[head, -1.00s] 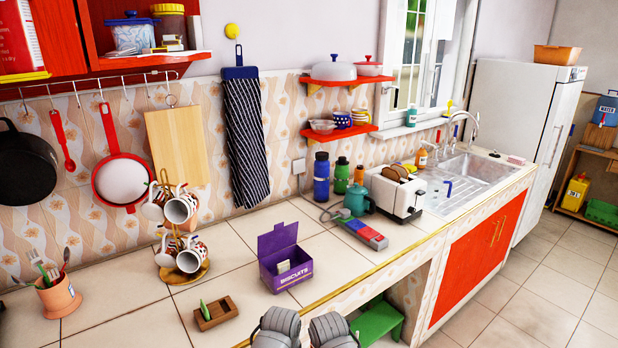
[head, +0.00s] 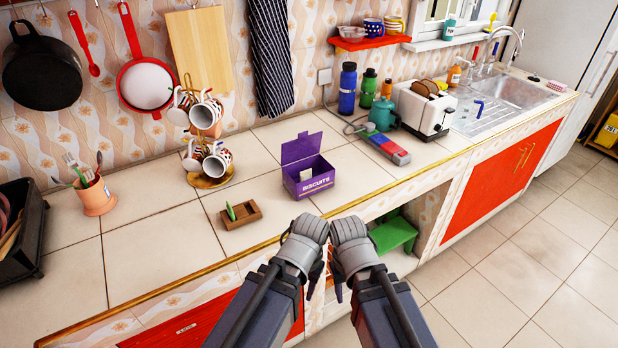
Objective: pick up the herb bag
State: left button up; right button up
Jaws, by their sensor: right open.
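I cannot tell for certain which thing is the herb bag. A small pale packet (head: 306,174) stands inside the open purple biscuits box (head: 313,187) on the counter. A small green item (head: 231,212) lies in a little wooden tray (head: 247,213) left of the box. My left gripper (head: 316,277) and right gripper (head: 338,287) are close together in front of the counter's front edge, below the box and apart from it. The wrists hide most of both grippers. The right one is open, with nothing seen in it; the left jaws are too hidden to judge.
A mug stand (head: 212,182) and a terracotta utensil pot (head: 97,198) stand left of the box. A teal kettle (head: 381,114), toaster (head: 424,112) and bottles stand to the right. Bare tiles lie around the box. A green stool (head: 394,234) is under the counter.

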aim_at(230, 214)
jog(key=l+u, duration=0.2)
jog(key=l, duration=0.4)
jog(key=l+u, duration=0.15)
jog(key=l, duration=0.4)
jog(key=k+l+u, duration=0.2)
jog(key=l, duration=0.35)
jog(key=l+u, duration=0.2)
jog(key=l, duration=0.4)
jog(key=i+j, duration=0.15)
jog(key=i, duration=0.3)
